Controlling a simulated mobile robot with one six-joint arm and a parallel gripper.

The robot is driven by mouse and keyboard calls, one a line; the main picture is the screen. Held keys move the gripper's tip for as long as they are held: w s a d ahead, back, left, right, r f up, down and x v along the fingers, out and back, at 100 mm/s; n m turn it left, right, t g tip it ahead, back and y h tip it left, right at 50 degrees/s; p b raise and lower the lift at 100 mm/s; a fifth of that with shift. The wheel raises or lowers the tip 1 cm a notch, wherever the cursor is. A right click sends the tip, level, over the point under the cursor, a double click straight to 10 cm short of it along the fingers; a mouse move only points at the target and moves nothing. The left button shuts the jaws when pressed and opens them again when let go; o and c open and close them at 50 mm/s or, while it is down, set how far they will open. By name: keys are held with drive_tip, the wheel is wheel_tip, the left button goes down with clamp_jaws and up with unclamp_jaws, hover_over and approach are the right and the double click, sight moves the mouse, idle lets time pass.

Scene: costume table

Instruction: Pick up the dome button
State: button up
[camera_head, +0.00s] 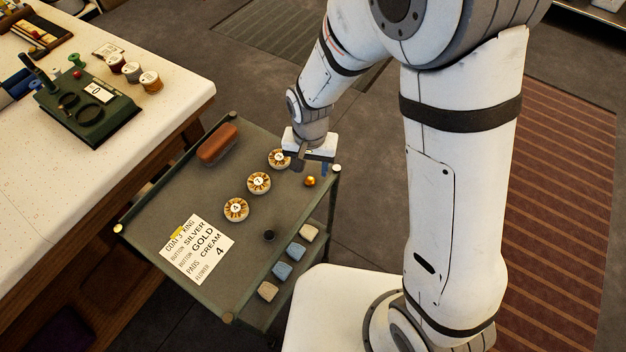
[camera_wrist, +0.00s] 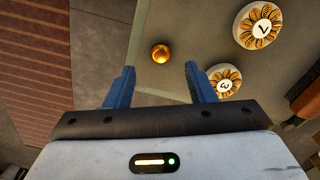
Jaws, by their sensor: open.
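The dome button (camera_head: 310,181) is a small shiny gold ball-like piece on the right part of the dark tray top, near its right edge. In the wrist view the gold dome button (camera_wrist: 160,54) lies beyond the fingertips, roughly centred between them. My gripper (camera_head: 312,168) is just above and beside it in the head view. In the wrist view my gripper (camera_wrist: 159,69) has its two blue fingers wide apart with nothing between them.
Round flower-patterned discs, one close to my gripper (camera_head: 236,209), stand in a row on the cart top (camera_head: 185,198). A white table (camera_head: 180,100) adjoins on the left.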

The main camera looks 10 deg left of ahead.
sight(310, 180)
drive_tip(key=shift+s+f+p, duration=0.15)
drive_tip(key=shift+f, duration=1)
drive_tip(key=shift+s+f+p, duration=0.1)
drive_tip(key=shift+f+p, duration=0.05)
drive_tip(key=shift+f, duration=0.95)
drive_tip(key=shift+c, duration=0.3)
drive_tip(key=c, duration=1)
wheel_tip(310, 180, up, 10)
drive_tip(key=shift+b, duration=0.35)
